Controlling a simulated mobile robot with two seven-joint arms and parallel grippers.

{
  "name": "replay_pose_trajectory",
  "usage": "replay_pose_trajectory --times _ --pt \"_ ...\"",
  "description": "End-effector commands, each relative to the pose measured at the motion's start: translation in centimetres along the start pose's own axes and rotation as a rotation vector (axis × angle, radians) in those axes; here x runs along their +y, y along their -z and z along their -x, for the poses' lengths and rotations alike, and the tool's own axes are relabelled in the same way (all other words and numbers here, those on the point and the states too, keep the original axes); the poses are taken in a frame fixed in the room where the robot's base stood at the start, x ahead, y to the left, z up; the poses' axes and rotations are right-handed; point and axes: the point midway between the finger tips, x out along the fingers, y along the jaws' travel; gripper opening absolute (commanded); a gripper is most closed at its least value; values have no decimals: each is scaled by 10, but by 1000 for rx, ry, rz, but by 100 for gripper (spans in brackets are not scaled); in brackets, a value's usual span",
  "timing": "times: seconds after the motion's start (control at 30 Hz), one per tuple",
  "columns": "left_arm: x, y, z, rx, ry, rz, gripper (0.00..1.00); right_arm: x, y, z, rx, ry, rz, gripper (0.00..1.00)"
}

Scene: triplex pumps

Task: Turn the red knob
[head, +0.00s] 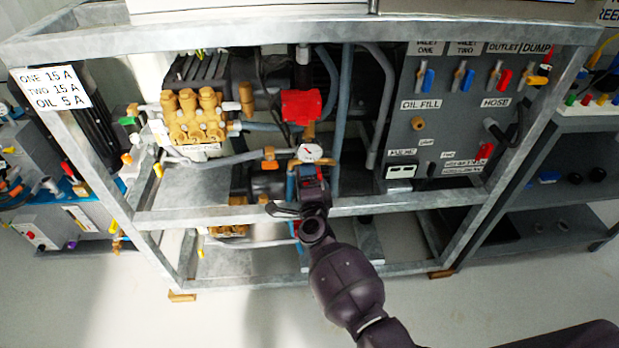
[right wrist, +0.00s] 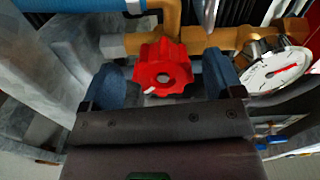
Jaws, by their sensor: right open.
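The red knob (right wrist: 163,68) is a lobed handwheel with a grey centre, in front of a brass pipe in the right wrist view. My right gripper (right wrist: 167,80) is open, with one blue finger on each side of the knob. A small gap shows at the left finger; I cannot tell whether the right finger touches. In the head view my right gripper (head: 308,172) reaches into the frame below the gauge and largely hides the knob. My left gripper is in neither view.
A white gauge (right wrist: 276,72) sits close to the right finger. A galvanised frame bar (head: 400,201) crosses at gripper height. A red block (head: 301,106), a brass pump (head: 195,118) and a grey control panel (head: 450,130) stand around, with hoses between.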

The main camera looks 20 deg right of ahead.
Motion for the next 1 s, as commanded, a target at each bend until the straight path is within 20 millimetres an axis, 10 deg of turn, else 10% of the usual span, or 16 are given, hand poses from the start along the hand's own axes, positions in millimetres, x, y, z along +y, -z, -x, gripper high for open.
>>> replay_pose_trajectory --times 0.5,1.0 --pt "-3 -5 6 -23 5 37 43 -3 0 78 1 3 -1 86" --pt "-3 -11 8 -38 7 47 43 -1 0 94 0 1 -1 86"
